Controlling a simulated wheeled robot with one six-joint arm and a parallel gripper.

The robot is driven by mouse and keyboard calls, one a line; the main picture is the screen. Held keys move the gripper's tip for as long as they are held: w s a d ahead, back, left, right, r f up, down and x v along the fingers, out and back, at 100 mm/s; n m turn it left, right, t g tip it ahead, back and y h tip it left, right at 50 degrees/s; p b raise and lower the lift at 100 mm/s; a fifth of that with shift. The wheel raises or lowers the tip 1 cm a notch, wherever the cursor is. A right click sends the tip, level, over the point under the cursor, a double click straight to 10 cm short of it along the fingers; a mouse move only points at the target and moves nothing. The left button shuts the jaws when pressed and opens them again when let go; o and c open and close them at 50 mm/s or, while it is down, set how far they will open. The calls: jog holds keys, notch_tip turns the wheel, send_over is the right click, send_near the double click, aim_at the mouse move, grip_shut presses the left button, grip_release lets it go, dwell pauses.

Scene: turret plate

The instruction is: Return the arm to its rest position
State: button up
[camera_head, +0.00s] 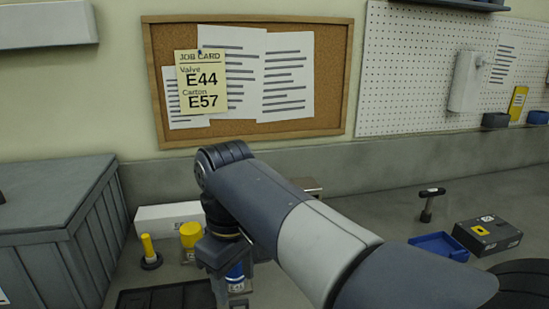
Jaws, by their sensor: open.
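My arm (290,220) reaches from the lower right across the middle of the view and bends down at its far end. My gripper (232,280) points down over the bench (350,212) at the lower middle. Its jaws are open, and the fingertips are partly cut off by the lower edge. A blue part (236,272) with a pale label below it shows at the gripper. I cannot tell whether they touch.
A yellow-topped part (190,235), a yellow-handled part (150,250) and a white box (160,215) stand left of the gripper. A dark tray (165,297) lies in front. A grey crate (50,215) is far left. A blue tray (438,246) and black carton (487,235) are right.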

jog(key=f, duration=1.1)
jog(key=shift+s+d, duration=0.15)
jog(key=shift+d, duration=0.05)
jog(key=shift+p, duration=0.3)
